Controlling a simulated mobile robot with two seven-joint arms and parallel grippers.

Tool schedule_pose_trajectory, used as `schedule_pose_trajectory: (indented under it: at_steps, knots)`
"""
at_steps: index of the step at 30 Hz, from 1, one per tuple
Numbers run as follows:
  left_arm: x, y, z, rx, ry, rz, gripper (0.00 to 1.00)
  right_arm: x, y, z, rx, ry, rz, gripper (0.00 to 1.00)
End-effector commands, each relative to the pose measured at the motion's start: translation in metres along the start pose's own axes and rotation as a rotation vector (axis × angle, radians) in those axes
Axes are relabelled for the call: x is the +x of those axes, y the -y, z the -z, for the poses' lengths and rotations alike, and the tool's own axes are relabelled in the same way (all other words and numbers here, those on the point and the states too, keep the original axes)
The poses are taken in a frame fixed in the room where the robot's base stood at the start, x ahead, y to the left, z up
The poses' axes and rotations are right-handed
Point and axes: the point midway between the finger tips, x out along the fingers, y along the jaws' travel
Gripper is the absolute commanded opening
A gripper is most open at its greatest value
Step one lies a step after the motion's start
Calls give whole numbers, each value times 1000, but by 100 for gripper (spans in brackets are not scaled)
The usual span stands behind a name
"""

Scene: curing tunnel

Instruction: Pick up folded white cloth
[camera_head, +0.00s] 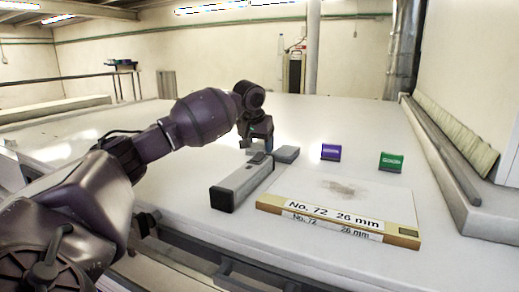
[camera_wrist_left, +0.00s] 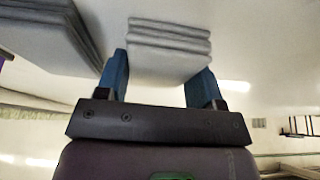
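The folded white cloth (camera_wrist_left: 168,45) shows as a small stack of layers in the left wrist view. It is at the fingertips of my left gripper (camera_wrist_left: 163,68), between its two blue fingers. The fingers stand wide apart. The left finger is close along the cloth's edge, and the cloth overlaps the tip of the right finger. I see no firm grip on it. My right gripper is not in view.
On the white table (camera_head: 330,115), a long grey box (camera_head: 240,183) and a smaller grey block (camera_head: 286,154) are near my gripper. A flat board labelled No. 72 26 mm (camera_head: 340,197) lies to the right. A purple block (camera_head: 331,152) and green block (camera_head: 391,162) stand behind it.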

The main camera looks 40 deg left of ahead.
Motion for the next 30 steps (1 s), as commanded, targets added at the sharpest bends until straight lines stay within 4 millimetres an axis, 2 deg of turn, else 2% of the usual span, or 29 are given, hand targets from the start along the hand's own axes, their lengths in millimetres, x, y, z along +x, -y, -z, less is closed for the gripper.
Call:
schedule_pose_trajectory:
  at_steps: [1, 3, 11, 16, 20, 30]
  knots:
    - [0, 0, 0, 0, 0, 0, 49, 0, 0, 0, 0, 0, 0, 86]
    - [0, 0, 0, 0, 0, 1, 39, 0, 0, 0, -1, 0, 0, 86]
    - [-2, 0, 1, 0, -1, 0, 38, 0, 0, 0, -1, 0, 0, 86]
    - [-15, 0, 7, -1, -4, -1, 38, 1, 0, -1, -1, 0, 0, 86]
    - [-38, 0, 16, 0, -6, -2, 38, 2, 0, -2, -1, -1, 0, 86]
    - [-121, -1, 51, -1, -5, -3, 38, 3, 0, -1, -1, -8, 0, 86]
